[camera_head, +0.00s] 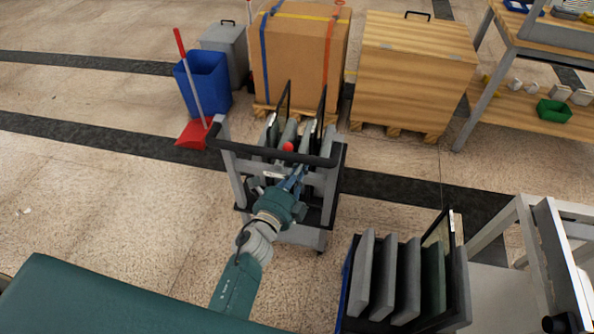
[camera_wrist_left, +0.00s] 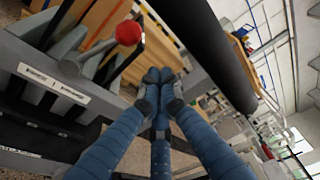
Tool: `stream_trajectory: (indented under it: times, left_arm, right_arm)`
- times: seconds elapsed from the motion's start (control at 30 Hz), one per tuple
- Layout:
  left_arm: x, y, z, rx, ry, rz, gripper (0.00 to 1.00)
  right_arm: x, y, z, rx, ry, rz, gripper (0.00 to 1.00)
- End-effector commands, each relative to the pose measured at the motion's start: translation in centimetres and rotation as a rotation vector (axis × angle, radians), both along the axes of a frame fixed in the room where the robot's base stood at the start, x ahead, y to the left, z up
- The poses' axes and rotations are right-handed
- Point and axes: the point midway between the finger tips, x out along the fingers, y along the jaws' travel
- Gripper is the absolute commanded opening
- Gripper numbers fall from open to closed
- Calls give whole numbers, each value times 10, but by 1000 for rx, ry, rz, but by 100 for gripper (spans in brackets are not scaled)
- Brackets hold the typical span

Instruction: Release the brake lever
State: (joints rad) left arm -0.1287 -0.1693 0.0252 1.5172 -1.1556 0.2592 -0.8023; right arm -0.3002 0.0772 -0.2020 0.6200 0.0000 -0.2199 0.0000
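The brake lever has a red ball knob (camera_head: 288,147) and sits on the grey cart, just by the cart's black push bar (camera_head: 240,151). In the left wrist view the red knob (camera_wrist_left: 128,32) tops a short grey lever arm (camera_wrist_left: 92,52). My left gripper (camera_head: 299,174) is at the push-bar end of the cart, near the knob. In the left wrist view its blue fingers (camera_wrist_left: 160,82) have their dark tips together, with nothing visible between them. The knob is beside the fingertips, up and left, apparently apart. My right gripper is not in view.
The cart (camera_head: 325,185) carries upright panels. Behind it stand a strapped cardboard box (camera_head: 300,60) and a wooden crate (camera_head: 415,75). A blue bin (camera_head: 205,85) and red dustpan (camera_head: 192,133) are at left. A rack of grey panels (camera_head: 385,275) stands front right.

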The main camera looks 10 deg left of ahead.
Motion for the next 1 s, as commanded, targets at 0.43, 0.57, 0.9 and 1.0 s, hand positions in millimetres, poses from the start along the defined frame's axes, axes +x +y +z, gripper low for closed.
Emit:
stream_trajectory:
  times: [0.43, 0.57, 0.9, 1.0]
  left_arm:
    - [42, 13, 5, 2, 2, 2, 0]
    - [38, 21, 5, 1, 1, 0, 0]
    - [36, 24, 4, 0, 1, 0, 0]
    - [36, 24, 5, -2, 0, 0, 0]
  right_arm:
    - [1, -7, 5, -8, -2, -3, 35]
    - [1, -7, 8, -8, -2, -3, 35]
    - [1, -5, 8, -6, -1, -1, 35]
    - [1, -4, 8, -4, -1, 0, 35]
